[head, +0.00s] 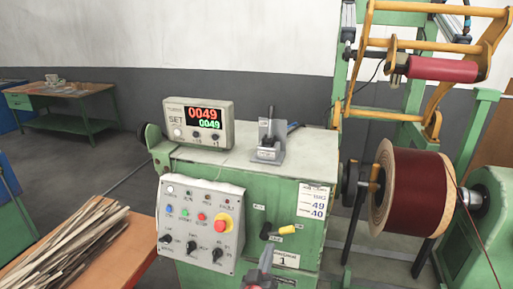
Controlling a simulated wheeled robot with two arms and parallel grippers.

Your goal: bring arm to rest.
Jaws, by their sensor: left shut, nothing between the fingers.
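My left gripper (264,262) shows at the bottom centre of the head view, in front of the green machine cabinet (285,190). Its fingers are shut with nothing between them. The tips point up, a little below a yellow-handled lever (284,231) on the cabinet front. I cannot tell whether they touch the cabinet. The rest of the left arm is below the picture's edge. My right gripper does not show.
A counter box (198,122) reading 0049 and a lever unit (268,145) stand on the cabinet. A control panel (200,226) has a red stop button. A coil of dark red wire (415,190) is at right. Strips (75,240) lie on a table at lower left.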

